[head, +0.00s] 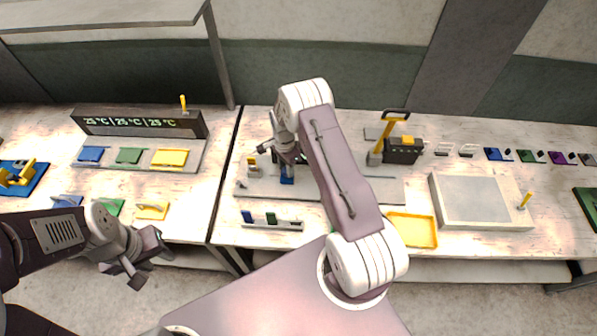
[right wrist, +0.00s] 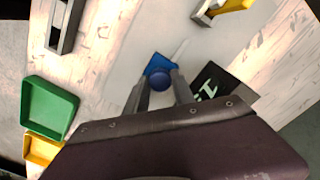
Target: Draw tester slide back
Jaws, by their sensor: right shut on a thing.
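The tester is a grey plate (head: 330,192) on the middle table, with a black display box (right wrist: 215,88) beside the slide in the right wrist view. The tester slide is a blue block (head: 287,180) with a round blue knob (right wrist: 159,79); the block also shows in the right wrist view (right wrist: 158,63). My right gripper (right wrist: 160,84) is shut on the knob, one finger on each side; in the head view the gripper (head: 287,164) partly hides the slide. My left gripper (head: 147,264) is open and empty in front of the left table.
A rack with blue and green pieces (head: 247,217) lies at the table's front, left of a yellow tray (head: 427,231). A black box with a yellow lever (head: 388,135) stands at the back right. A pale box (head: 483,200) stands farther right.

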